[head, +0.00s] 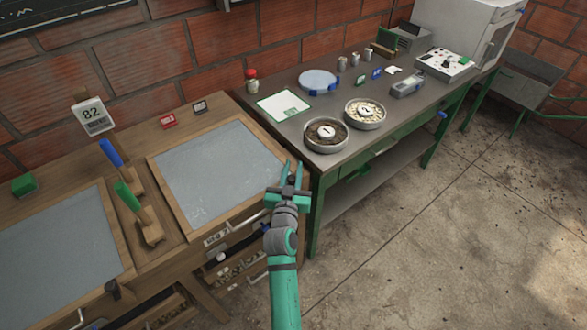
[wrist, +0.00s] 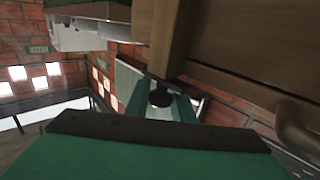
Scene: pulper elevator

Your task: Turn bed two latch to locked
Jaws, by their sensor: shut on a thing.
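Bed two (head: 168,160) is the right wooden frame with a grey panel; a label strip (head: 216,238) is on its front. My gripper (head: 291,172) is at this bed's right front corner, beside the green-legged table. In the wrist view its teal fingers (wrist: 162,92) are shut around a small dark knob, seemingly the bed two latch (wrist: 160,98). The latch is hidden behind my gripper in the head view, and its setting cannot be read. A similar dark latch (head: 112,288) is at the front right corner of the left bed.
The green-legged table (head: 345,150) stands close on the right, with two round dishes (head: 326,134) near its front edge. Blue- and green-handled tools (head: 112,155) stand between the beds. A drawer with a handle (head: 235,255) is below bed two. The concrete floor (head: 400,250) at right is clear.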

